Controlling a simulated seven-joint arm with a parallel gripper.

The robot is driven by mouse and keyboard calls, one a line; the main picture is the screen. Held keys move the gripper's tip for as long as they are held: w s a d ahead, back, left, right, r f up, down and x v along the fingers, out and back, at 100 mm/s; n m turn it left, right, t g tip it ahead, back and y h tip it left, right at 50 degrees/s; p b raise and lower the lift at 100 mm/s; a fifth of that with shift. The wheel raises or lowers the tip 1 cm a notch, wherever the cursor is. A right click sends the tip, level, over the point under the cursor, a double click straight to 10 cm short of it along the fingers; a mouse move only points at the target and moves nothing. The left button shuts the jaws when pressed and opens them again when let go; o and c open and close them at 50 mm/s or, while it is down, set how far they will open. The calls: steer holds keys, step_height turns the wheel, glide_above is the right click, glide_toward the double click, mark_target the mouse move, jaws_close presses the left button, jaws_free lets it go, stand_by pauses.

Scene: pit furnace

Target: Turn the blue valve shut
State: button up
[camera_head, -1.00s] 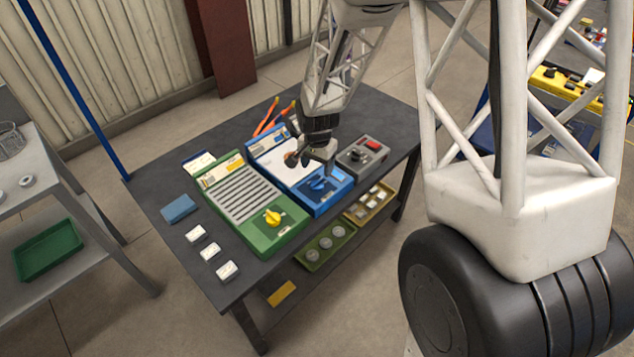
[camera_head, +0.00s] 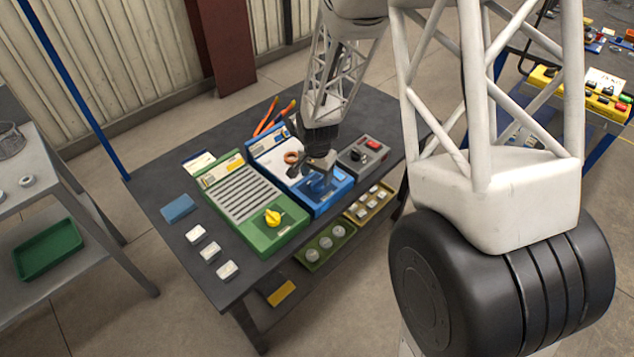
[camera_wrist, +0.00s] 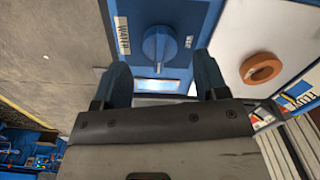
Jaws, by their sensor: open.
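The blue valve (camera_wrist: 158,46) is a round knob with a raised grip bar on a blue panel labelled "WATER", near the top middle of the wrist view. In the head view the valve (camera_head: 318,184) sits on the front of the blue unit (camera_head: 328,203), partly hidden by my gripper. My gripper (camera_head: 325,172) is over the panel, and in the wrist view its two fingers (camera_wrist: 161,78) are apart with nothing between them. The valve lies just beyond the fingertips, between their lines. I cannot tell how close above the panel the fingers are.
A green unit with a yellow knob (camera_head: 273,217) stands left of the blue unit. A grey box with a red button (camera_head: 374,145) stands to its right. An orange ring (camera_wrist: 262,68) lies on the blue unit's white surface. White blocks (camera_head: 210,252) lie at the table's front left.

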mark_target(317, 181)
steer(key=shift+f, duration=1.95)
steer(key=c, duration=0.9)
